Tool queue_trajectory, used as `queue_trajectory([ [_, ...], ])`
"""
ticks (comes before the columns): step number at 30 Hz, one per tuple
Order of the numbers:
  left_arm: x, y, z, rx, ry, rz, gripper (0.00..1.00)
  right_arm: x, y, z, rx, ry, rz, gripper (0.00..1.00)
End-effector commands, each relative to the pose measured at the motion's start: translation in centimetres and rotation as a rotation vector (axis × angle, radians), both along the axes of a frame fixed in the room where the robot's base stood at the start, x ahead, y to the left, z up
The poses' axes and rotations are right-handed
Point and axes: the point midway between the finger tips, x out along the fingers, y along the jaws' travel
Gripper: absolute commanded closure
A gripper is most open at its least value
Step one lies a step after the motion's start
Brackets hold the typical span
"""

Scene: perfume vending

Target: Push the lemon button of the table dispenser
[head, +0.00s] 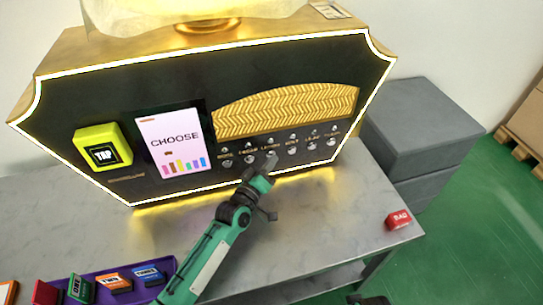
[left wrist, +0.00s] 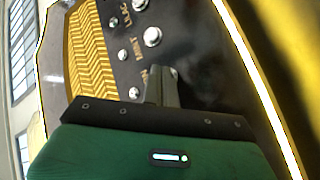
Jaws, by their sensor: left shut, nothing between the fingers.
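The table dispenser (head: 230,65) is a large black and gold box with glowing edges and a row of small silver buttons under a gold herringbone panel. The label that reads like LEMON is near the middle of the row. My left gripper (head: 270,162) is shut and empty, with its tips at the panel just below that label, covering much of the button there. In the left wrist view, the shut fingers (left wrist: 160,74) reach the panel beside a partly hidden button (left wrist: 174,72). I cannot tell whether they touch it. The MINT button (left wrist: 152,36) shows clear of them.
A yellow card reader (head: 102,147) and a CHOOSE screen (head: 172,142) are on the dispenser's left. A purple tray (head: 165,264) with several coloured blocks lies front left. A red block (head: 399,219) sits near the right edge of the grey table (head: 330,225). Grey boxes (head: 430,125) stand beyond.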

Motion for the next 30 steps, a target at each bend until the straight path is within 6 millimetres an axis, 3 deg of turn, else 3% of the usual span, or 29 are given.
queue_trajectory([
  [14, 0.2, 0.1, 0.1, -0.001, -0.001, 0.000, 1.00, 0.0, 0.0, 0.0, 0.000, 0.000, 0.000, 0.71],
  [30, -1.4, -0.5, 0.0, 0.001, -0.001, 0.001, 1.00, 0.0, 0.0, 1.0, 0.000, 0.001, 0.000, 0.71],
])
